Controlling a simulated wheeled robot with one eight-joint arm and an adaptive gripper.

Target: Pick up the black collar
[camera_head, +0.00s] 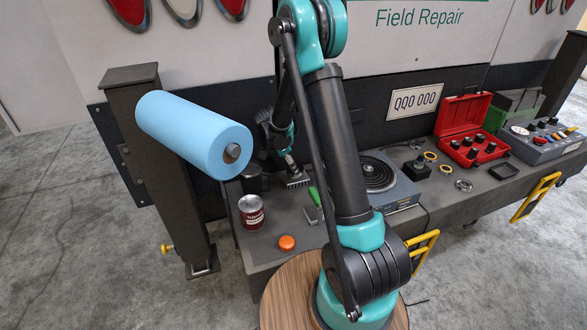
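I cannot single out the black collar with certainty. A small dark part (417,166) sits on the bench just right of the hot plate. A flat black square piece (503,171) lies farther right, in front of the red case. A dark cylindrical item (252,181) stands behind the red can at the left. My arm rises in the middle and folds down behind its own link.
The bench (275,258) also holds a red can (251,212), orange puck (287,243), green-handled scraper (313,205), hot plate (403,190), metal rings (464,185), red case (465,125) and grey control box (545,145). A blue roll (190,130) juts out at left.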

